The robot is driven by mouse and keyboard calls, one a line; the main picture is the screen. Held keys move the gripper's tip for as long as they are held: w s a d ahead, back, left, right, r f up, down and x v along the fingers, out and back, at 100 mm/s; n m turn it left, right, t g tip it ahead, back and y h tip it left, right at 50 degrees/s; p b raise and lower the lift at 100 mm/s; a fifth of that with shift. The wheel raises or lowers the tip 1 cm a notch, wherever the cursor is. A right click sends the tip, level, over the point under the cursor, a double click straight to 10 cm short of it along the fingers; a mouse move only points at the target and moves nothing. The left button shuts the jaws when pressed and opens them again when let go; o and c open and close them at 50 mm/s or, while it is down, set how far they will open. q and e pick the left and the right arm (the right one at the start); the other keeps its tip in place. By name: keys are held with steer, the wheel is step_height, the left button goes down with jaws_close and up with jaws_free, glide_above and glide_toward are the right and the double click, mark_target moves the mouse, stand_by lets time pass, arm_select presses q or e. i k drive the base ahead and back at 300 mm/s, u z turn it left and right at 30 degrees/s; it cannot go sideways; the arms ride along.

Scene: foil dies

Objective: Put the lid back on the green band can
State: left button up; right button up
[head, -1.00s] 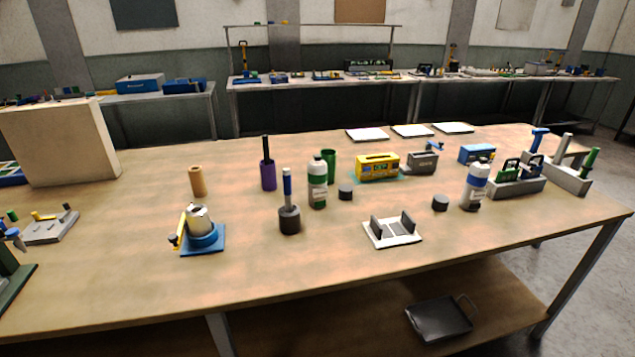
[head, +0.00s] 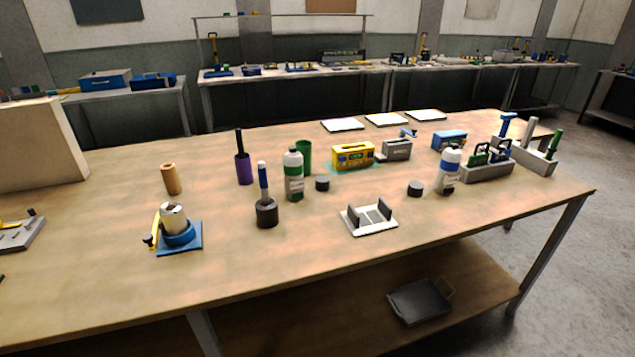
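The green band can (head: 294,177) stands upright on the wooden table, white with a green band, left of the table's middle. Its top is too small to tell in detail. A small dark grey round piece (head: 322,184), perhaps a lid, lies just right of it. A similar dark piece (head: 415,189) lies further right, beside a white can with a blue band (head: 448,170). Neither of my grippers is in view.
A dark-based tool with a blue handle (head: 265,205) stands close in front of the green band can. A green cup (head: 304,155) is just behind it. A white stand (head: 369,219) sits front right.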

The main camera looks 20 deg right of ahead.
mark_target(292, 163)
steer(key=z, duration=1.05)
steer(key=k, duration=1.35)
steer(key=z, duration=0.85)
steer(key=i, duration=1.5)
steer(key=u, duration=1.4)
steer(key=i, duration=0.85)
steer(key=u, duration=1)
